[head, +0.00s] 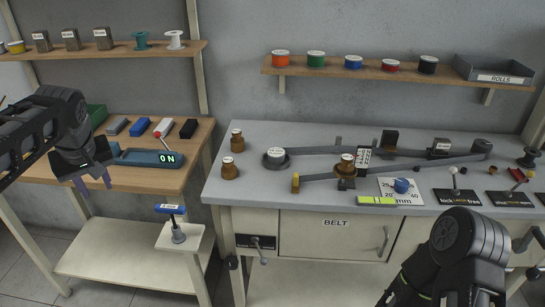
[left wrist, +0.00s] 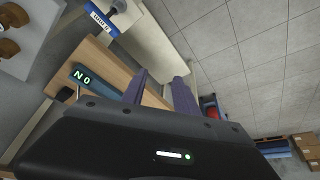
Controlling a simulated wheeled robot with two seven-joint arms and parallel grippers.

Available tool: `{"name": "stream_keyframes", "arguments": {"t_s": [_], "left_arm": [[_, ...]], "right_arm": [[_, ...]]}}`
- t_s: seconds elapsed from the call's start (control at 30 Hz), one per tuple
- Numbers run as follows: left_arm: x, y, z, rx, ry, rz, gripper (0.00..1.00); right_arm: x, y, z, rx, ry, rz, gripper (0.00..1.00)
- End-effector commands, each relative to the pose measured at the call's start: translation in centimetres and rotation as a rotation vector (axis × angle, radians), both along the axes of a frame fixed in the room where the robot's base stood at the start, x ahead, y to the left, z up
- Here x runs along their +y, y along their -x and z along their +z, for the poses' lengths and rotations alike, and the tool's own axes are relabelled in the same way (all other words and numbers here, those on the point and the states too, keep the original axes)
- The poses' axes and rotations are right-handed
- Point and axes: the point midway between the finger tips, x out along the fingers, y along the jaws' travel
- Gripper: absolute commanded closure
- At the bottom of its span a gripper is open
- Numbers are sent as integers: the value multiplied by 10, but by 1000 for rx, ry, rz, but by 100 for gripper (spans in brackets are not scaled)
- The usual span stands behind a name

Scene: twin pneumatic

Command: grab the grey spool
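A pale, whitish-grey spool (head: 174,40) stands upright at the right end of the upper left shelf, beside a green spool (head: 141,41). I cannot tell which one is meant. My left gripper (head: 94,184) is open and empty over the left part of the wooden table, well below the shelf and far from both spools. Its two purple fingers also show apart in the left wrist view (left wrist: 159,88), with nothing between them. My right arm is at lower right; its gripper is out of frame.
The wooden table (head: 150,176) holds several coloured blocks and a blue device (head: 150,157) reading "ON". The grey bench (head: 240,196) carries brown pots, a belt track and small parts. Labelled rolls line the right shelf (head: 395,74), with a "ROLLS" tray (head: 493,70) at its end.

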Motion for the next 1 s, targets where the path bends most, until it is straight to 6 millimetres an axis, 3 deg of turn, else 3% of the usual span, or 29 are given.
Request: {"name": "stream_keyframes", "arguments": {"t_s": [0.53, 0.67, 0.77, 0.87, 0.93, 1.0], "left_arm": [[-1, 0, -1, 1, 1, -2, 64], [-13, -7, -22, 15, 13, -42, 64], [-38, -19, -64, 38, 44, -122, 64], [-82, -26, -133, 72, 105, -237, 64], [-121, -21, -194, 97, 167, -327, 64], [-167, -3, -258, 121, 241, -413, 64]], "right_arm": [[0, 0, 0, 0, 0, 0, 100], [0, 0, 0, 0, 0, 0, 100], [0, 0, 0, 0, 0, 1, 100], [0, 0, 0, 0, 0, 0, 100], [0, 0, 0, 0, 0, 0, 100], [0, 0, 0, 0, 0, 0, 100]]}}
